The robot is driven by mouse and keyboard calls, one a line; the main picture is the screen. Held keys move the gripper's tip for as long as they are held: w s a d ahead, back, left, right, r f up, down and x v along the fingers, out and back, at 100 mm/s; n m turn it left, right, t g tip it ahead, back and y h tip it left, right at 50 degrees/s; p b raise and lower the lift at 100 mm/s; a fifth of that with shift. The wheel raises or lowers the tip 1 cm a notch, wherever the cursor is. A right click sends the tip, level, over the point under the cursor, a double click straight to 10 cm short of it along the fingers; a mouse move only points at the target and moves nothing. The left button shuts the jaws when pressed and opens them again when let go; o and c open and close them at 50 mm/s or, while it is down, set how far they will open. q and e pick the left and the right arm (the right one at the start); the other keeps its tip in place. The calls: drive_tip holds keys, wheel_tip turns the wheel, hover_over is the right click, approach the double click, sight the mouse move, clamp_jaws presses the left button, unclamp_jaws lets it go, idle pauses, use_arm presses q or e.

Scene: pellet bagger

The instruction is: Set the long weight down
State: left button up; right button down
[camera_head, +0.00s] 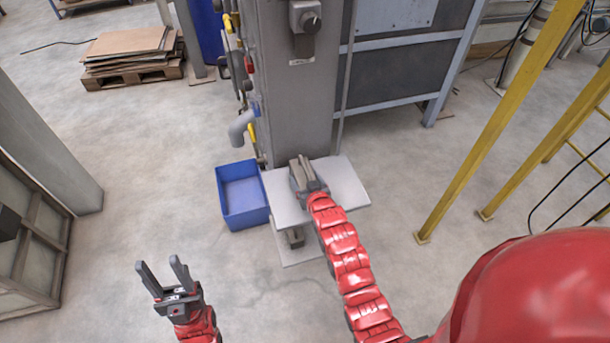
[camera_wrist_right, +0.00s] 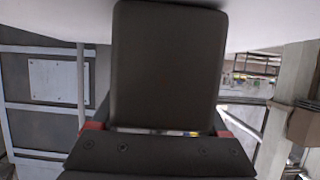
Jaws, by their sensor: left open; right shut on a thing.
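My right gripper (camera_head: 303,179) is shut on the long weight, over the pale grey shelf (camera_head: 345,182) at the foot of the machine column. In the head view the weight (camera_head: 301,170) shows as a small dark, brownish block at the jaws, partly hidden by them. In the right wrist view the weight (camera_wrist_right: 168,65) appears as a dark slab in the middle, its far end against the pale surface (camera_wrist_right: 270,22). I cannot tell whether it touches the shelf. My left gripper (camera_head: 161,267) is open and empty above the floor at the lower left.
A blue bin (camera_head: 243,196) stands left of the shelf. The grey machine column (camera_head: 298,100) rises behind it. A small dark object (camera_head: 295,238) sits below the shelf. Yellow posts (camera_head: 500,125) stand at the right. A framed panel (camera_head: 30,240) is at the left edge.

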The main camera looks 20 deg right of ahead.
drive_tip(key=shift+w, duration=0.1)
unclamp_jaws()
drive_tip(key=shift+r, duration=0.15)
